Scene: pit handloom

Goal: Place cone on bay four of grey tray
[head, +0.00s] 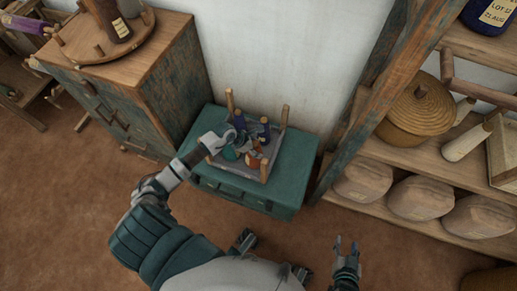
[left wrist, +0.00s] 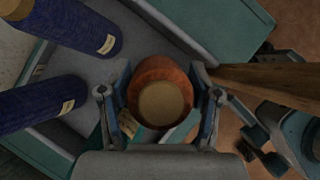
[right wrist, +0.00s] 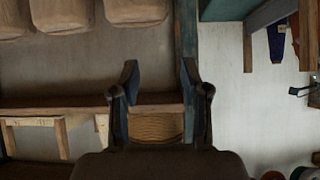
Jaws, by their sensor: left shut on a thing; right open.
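In the left wrist view, my left gripper (left wrist: 160,108) is shut on an orange-brown cone (left wrist: 161,75), seen end-on between the fingers. In the head view, my left gripper (head: 240,150) is over the tray, close to the orange cone (head: 253,160). Two dark blue cones (head: 264,130) stand at the tray's far side; they also show in the left wrist view (left wrist: 70,32). A green item (head: 230,152) is beside the gripper. Contact under the held cone is hidden. My right gripper (head: 346,248) is open and empty, away from the tray.
The teal cabinet (head: 289,185) stands against the white wall. A wooden shelf (head: 410,150) with a lidded basket (head: 418,110) and several wrapped bundles (head: 420,197) is at the right. A worn wooden chest (head: 130,85) is at the left.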

